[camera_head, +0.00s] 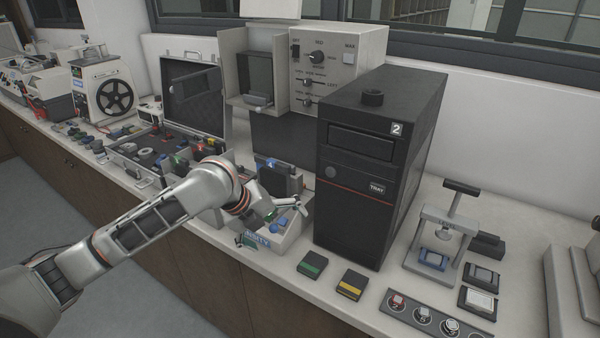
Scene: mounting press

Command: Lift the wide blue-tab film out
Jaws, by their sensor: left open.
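My left arm reaches in from the left, and its gripper (302,204) is open over a white tray (290,240) in front of the black cabinet. A small blue piece (279,226) shows in that tray, just below the gripper and apart from its fingers as far as I can see. A dark upright block with a blue tab (267,162) stands behind the gripper. Another blue piece (434,259) lies on the base of the mounting press (448,222) at the right. I cannot tell which blue item is the wide film. My right gripper is not in view.
The tall black cabinet (362,205) stands close right of the gripper. A green-marked box (312,265) and a yellow-marked box (352,284) lie near the bench front. An open case (193,100) and a beige control unit (340,60) stand behind.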

